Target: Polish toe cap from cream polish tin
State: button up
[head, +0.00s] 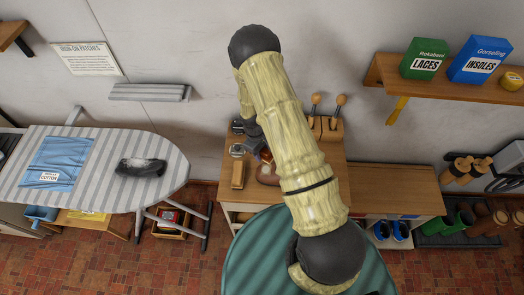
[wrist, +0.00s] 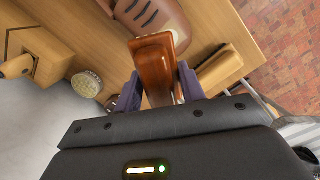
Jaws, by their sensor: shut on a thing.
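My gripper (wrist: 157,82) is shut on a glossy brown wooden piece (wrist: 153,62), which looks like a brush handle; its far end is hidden. A brown shoe (wrist: 158,14) with dark slots lies just beyond the held piece in the wrist view. Whether they touch I cannot tell. In the head view the shoe (head: 268,176) is partly hidden behind my arm. A small round thing (wrist: 87,83) with a pale tan top stands to the left on the bench; it may be the polish tin, but I cannot be sure.
A wooden stand (wrist: 36,52) is at the left.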

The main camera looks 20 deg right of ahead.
jog(key=shift+a+r+p, duration=0.2)
jog(key=shift+r+p, duration=0.65)
jog(key=shift+r, duration=0.65)
jog(key=shift+f, duration=0.1)
jog(key=shift+s+d+f+t+y+b, duration=0.15)
jog(key=shift+d+f+y+b, duration=0.2)
jog(key=shift+d+f+y, duration=0.15)
jog(key=shift+s+d+f+t+y+b, duration=0.15)
jog(key=shift+d+f+y+b, duration=0.15)
jog(key=shift+d+f+y, duration=0.2)
jog(key=shift+a, duration=0.1)
